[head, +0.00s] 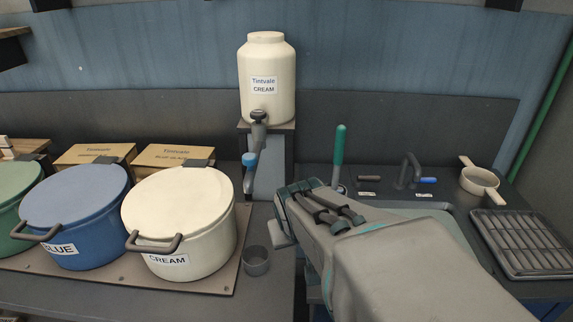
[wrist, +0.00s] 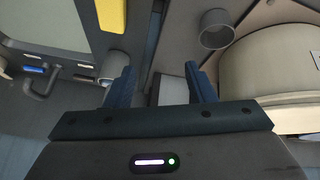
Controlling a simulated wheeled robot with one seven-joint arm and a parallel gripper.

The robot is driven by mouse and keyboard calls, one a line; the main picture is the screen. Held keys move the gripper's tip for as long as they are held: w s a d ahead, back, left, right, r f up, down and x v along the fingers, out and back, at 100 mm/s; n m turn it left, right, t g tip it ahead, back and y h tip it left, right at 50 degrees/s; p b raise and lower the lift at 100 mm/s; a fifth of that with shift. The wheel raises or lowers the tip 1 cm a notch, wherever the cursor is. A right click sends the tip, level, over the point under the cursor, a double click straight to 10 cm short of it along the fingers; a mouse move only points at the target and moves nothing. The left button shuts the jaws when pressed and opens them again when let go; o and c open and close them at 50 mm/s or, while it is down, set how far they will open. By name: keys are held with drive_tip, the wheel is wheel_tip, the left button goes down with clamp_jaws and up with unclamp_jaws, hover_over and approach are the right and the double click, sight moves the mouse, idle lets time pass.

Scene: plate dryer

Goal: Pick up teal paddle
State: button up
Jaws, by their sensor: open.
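The teal paddle (head: 340,146) stands in the head view just right of the cream jar's stand. Its teal handle points up, with a grey shaft below, and its lower end is hidden behind my arm. I cannot make the paddle out in the wrist view. My gripper (wrist: 166,76) is open, with two dark blue fingers apart and nothing clearly held between them. In the head view my forearm and wrist cover the lower middle, in front of the paddle, so the fingers are mostly hidden there.
The cream jar (head: 267,85) stands on a stand with a blue-handled tap (head: 250,160). A grey cup (head: 257,261) sits beside the cream pot (head: 180,222), left of my arm. At right are a blue-handled tool (head: 428,181), a cream strainer (head: 480,180) and a grey rack (head: 523,243).

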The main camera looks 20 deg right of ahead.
drive_tip(key=w+d+m+t+h, duration=0.1)
drive_tip(key=w+d+t+h, duration=0.2)
drive_tip(key=w+d+t, duration=0.55)
drive_tip(key=t+y+p, duration=0.1)
drive_tip(key=t+p, duration=0.2)
drive_tip(key=p, duration=0.1)
approach(341, 149)
drive_tip(key=shift+m, duration=0.3)
drive_tip(key=b+x, duration=0.1)
drive_tip(key=x, duration=0.6)
drive_tip(key=shift+r, duration=0.15)
drive_tip(key=shift+f+p+x, duration=0.1)
drive_tip(key=shift+p+x, duration=0.15)
drive_tip(key=shift+x, duration=0.9)
drive_tip(key=shift+f+p+x, duration=0.15)
drive_tip(key=shift+p+x, duration=0.05)
drive_tip(key=shift+x, duration=1)
